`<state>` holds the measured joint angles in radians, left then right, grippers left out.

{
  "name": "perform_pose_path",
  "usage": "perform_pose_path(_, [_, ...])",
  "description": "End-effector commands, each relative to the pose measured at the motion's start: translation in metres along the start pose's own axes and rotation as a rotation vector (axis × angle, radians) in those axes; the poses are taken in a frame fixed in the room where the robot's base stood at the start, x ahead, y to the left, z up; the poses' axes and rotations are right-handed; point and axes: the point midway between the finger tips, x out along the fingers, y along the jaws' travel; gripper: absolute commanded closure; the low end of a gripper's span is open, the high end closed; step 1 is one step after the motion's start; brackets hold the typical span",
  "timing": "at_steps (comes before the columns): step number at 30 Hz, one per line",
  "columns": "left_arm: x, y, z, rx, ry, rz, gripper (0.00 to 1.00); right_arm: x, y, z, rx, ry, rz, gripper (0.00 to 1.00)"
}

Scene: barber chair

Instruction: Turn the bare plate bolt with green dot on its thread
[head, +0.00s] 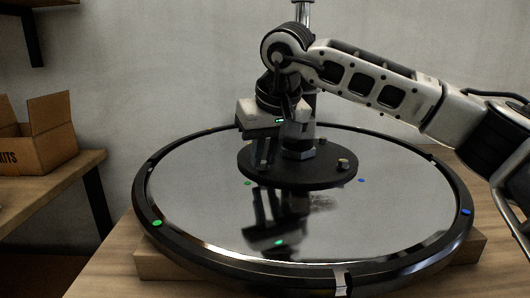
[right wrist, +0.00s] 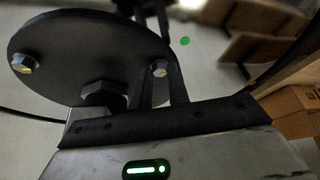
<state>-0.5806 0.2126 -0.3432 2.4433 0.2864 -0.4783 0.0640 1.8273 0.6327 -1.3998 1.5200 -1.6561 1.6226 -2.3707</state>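A round black plate (head: 285,172) is mounted on the mirror-like disc of the chair base. A bolt (right wrist: 160,68) at the plate's edge stands nearest the green dot (head: 248,183) on the disc; that dot also shows in the right wrist view (right wrist: 185,41). My right gripper (head: 264,162) points down over the plate's left side. In the right wrist view its two narrow fingers (right wrist: 160,82) flank this bolt closely; whether they touch it is unclear. The bolt's thread is hidden. Another plate bolt (head: 343,163) stands at the right. My left gripper is out of view.
The chair column (head: 302,105) rises from the plate, with a large hex nut (right wrist: 103,95) at its foot. Blue dots (head: 361,181) mark the disc's right side. The black rim (head: 180,255) surrounds the disc. A cardboard box (head: 42,140) sits on a shelf at the left.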

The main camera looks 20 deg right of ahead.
Motion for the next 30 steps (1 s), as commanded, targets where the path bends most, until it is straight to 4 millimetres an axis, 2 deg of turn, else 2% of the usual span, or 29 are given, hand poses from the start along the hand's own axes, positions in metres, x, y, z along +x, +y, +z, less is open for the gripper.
perform_pose_path(8, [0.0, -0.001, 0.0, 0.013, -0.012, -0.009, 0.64, -0.002, -0.001, 0.0, 0.034, -0.001, 0.015, 1.0])
perform_pose_path(17, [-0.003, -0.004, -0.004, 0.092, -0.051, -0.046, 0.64, -0.004, -0.003, -0.002, 0.207, -0.002, 0.087, 1.0])
perform_pose_path(21, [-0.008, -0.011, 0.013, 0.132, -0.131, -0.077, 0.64, -0.004, -0.004, -0.002, 0.325, -0.003, 0.138, 1.0])
perform_pose_path(30, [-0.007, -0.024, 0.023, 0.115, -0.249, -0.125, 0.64, -0.004, -0.007, -0.004, 0.59, -0.002, 0.248, 1.0])
